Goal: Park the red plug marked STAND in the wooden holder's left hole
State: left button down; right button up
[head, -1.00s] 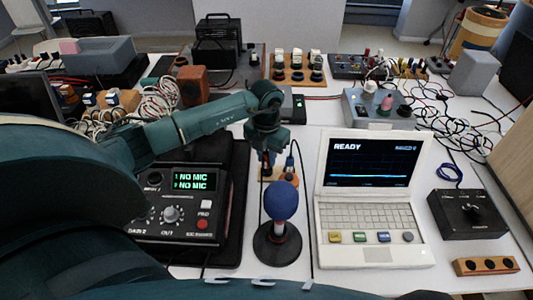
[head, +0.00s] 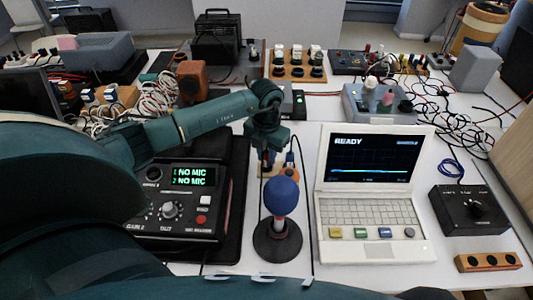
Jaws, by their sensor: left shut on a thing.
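My left gripper (head: 268,156) points down behind the blue-topped microphone (head: 281,196), over the small wooden holder (head: 284,173). It is shut on what seems to be the red plug, with a dark cable hanging beside it. The plug itself is too small and covered to make out, and so is its marking. A plug with a dark cable (head: 290,158) stands just right of the fingers. The holder's left hole is hidden by the gripper, so I cannot tell whether the held plug is in it. My right gripper is not in view.
The black audio box (head: 172,210) reads NO MIC on both lines. The open laptop (head: 372,215) reads READY. Another wooden block (head: 488,262) with dark holes lies front right, near a black knob box (head: 470,210). Loose cables clutter the back right.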

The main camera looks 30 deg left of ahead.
pick_arm(q)
jog(key=shift+f, duration=0.2)
jog(key=c, duration=1.2)
grip_release()
